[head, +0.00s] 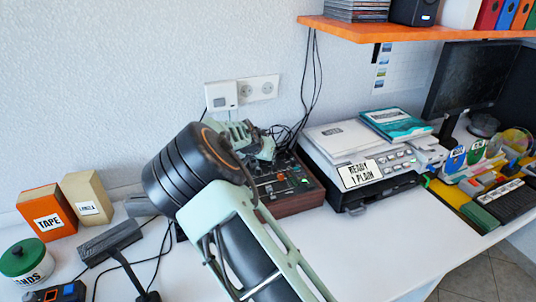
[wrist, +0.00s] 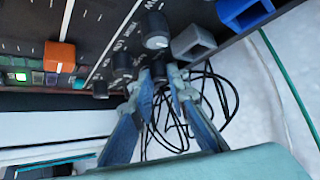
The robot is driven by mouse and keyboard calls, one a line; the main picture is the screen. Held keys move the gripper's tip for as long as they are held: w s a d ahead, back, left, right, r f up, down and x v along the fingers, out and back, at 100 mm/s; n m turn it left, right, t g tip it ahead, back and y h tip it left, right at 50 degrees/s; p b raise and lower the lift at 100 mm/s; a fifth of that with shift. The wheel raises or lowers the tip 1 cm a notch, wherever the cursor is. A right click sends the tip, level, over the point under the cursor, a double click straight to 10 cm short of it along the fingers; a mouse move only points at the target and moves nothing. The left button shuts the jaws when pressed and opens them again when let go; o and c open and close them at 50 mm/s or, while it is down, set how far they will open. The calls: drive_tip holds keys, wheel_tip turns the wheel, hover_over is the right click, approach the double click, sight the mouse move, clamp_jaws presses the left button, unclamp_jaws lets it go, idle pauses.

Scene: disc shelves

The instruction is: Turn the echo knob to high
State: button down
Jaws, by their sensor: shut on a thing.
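The dark mixer (head: 298,190) with wooden sides sits on the white desk, partly hidden behind my arm. In the wrist view its black panel (wrist: 90,20) carries several knobs with white lettering. My gripper (wrist: 158,72) has its two fingertips at either side of a small black knob (wrist: 158,70) near the panel's edge and is shut on it. The lettering around this knob is too small and slanted to read, so its name and setting cannot be told. In the head view my gripper (head: 262,142) is at the mixer's back left, its fingertips hidden.
A grey-topped knob (wrist: 157,30) and other black knobs (wrist: 122,65) stand close to my fingers. An orange slider cap (wrist: 60,56) is farther left. Black cables (wrist: 185,115) hang behind the mixer. A printer (head: 365,150) stands to its right, with the orange shelf (head: 420,33) above.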

idle(0.3)
drive_tip(key=c, duration=1.9)
unclamp_jaws()
drive_tip(key=shift+v, duration=4)
